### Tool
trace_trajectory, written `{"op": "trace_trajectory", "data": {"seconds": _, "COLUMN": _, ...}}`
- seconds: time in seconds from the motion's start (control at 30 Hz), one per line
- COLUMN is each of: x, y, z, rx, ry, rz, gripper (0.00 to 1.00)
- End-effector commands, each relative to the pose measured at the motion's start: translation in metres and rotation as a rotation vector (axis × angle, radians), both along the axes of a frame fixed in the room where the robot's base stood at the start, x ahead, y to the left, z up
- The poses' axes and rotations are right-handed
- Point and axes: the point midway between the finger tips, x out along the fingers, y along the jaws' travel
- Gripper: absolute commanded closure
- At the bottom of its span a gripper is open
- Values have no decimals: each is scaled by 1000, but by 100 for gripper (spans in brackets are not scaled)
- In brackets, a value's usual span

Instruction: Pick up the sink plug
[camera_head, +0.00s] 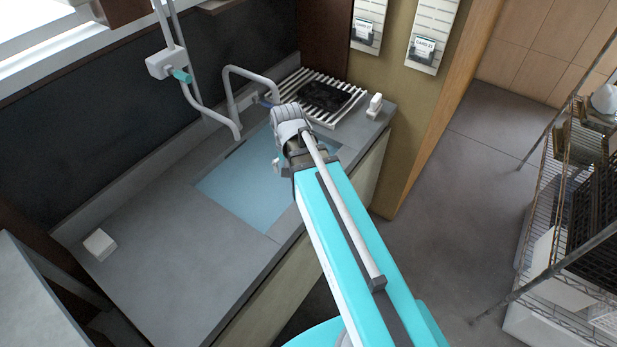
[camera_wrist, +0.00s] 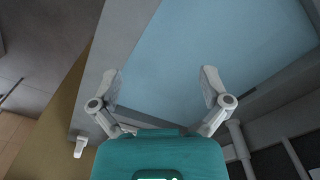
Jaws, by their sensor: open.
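I cannot make out the sink plug in either view. The sink (camera_head: 240,187) is a flat light-blue rectangle set into the grey counter; I cannot tell whether the blue is water or the basin itself. The sink also fills the upper middle of the wrist view (camera_wrist: 215,45). My gripper (camera_wrist: 160,88) is open, with its two pale fingers wide apart and nothing between them. It points over the blue area, at a height I cannot judge. In the head view my own arm hides the fingers and part of the sink.
A curved faucet (camera_head: 230,95) and a hanging spray hose with a teal tip (camera_head: 181,75) stand behind the sink. A slatted rack (camera_head: 298,82) holds a dark tray (camera_head: 325,97). A small white item (camera_head: 374,106) sits right; a white block (camera_head: 99,244) sits left.

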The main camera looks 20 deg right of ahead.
Motion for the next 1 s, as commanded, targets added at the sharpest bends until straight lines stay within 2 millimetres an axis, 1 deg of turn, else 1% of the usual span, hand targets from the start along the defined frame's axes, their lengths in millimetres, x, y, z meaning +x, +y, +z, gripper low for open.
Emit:
{"op": "trace_trajectory", "data": {"seconds": 0.03, "x": 15, "y": -6, "z": -12, "rx": 0, "ry": 0, "rz": -74, "gripper": 3}}
{"op": "trace_trajectory", "data": {"seconds": 0.1, "x": 30, "y": -14, "z": -21, "rx": 0, "ry": 0, "rz": -193, "gripper": 3}}
{"op": "trace_trajectory", "data": {"seconds": 0.37, "x": 83, "y": -48, "z": -54, "rx": 0, "ry": -1, "rz": -654, "gripper": 3}}
{"op": "trace_trajectory", "data": {"seconds": 0.6, "x": 130, "y": -84, "z": -84, "rx": 1, "ry": -2, "rz": -1081, "gripper": 3}}
{"op": "trace_trajectory", "data": {"seconds": 0.8, "x": 163, "y": -114, "z": -105, "rx": 1, "ry": -1, "rz": -1404, "gripper": 3}}
{"op": "trace_trajectory", "data": {"seconds": 0.9, "x": 174, "y": -124, "z": -112, "rx": 1, "ry": -1, "rz": -1523, "gripper": 3}}
{"op": "trace_trajectory", "data": {"seconds": 1.0, "x": 180, "y": -132, "z": -116, "rx": 1, "ry": -1, "rz": -1607, "gripper": 3}}
